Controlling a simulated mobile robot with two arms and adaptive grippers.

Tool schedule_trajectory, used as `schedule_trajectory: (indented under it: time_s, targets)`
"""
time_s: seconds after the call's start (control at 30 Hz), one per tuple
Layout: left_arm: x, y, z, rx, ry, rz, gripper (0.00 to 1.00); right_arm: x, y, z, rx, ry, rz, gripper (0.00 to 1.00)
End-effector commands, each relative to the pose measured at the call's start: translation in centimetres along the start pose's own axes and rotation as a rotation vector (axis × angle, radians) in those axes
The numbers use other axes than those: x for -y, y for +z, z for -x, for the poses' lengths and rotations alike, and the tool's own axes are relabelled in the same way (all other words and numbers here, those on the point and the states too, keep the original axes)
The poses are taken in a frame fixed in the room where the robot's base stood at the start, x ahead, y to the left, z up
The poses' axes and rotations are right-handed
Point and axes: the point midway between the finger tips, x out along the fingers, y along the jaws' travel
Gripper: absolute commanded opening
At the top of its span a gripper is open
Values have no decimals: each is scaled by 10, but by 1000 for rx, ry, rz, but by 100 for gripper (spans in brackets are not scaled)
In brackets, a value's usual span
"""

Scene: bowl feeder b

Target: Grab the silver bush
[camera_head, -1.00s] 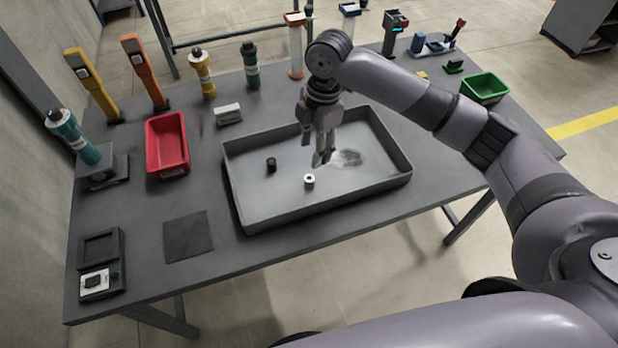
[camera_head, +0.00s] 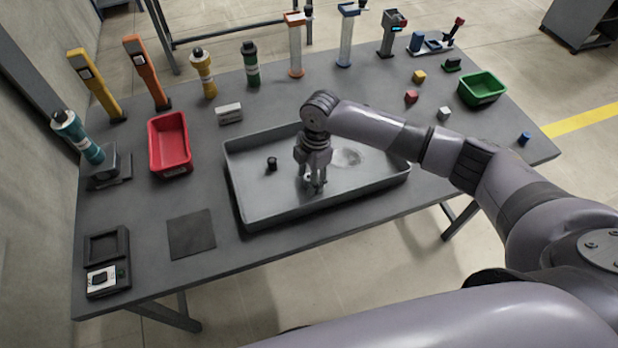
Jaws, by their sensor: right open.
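The silver bush (camera_head: 307,177) is a small pale ring in the grey tray (camera_head: 275,214), near the tray's middle front. It is mostly hidden by my right gripper (camera_head: 316,189). That gripper points down into the tray, its open fingers at the bush. I cannot tell whether the fingers touch it or are around it. My left gripper is not in view.
A small black cylinder (camera_head: 271,163) stands in the tray, left of my right gripper. The tray walls surround the gripper. A red bin (camera_head: 170,146) is at the left and a green bin (camera_head: 482,88) at the back right. Small cubes lie right of the tray.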

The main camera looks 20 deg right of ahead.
Motion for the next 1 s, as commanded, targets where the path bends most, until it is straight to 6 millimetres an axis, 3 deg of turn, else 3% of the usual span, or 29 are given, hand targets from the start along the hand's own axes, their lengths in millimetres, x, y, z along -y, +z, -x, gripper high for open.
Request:
schedule_trajectory:
  time_s: [0.1,0.77,1.0]
  targets:
    - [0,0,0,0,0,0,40,0,0,0,0,0,0,46]
    - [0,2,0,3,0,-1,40,0,0,1,0,0,0,2]
    - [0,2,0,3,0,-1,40,0,0,1,0,0,0,0]
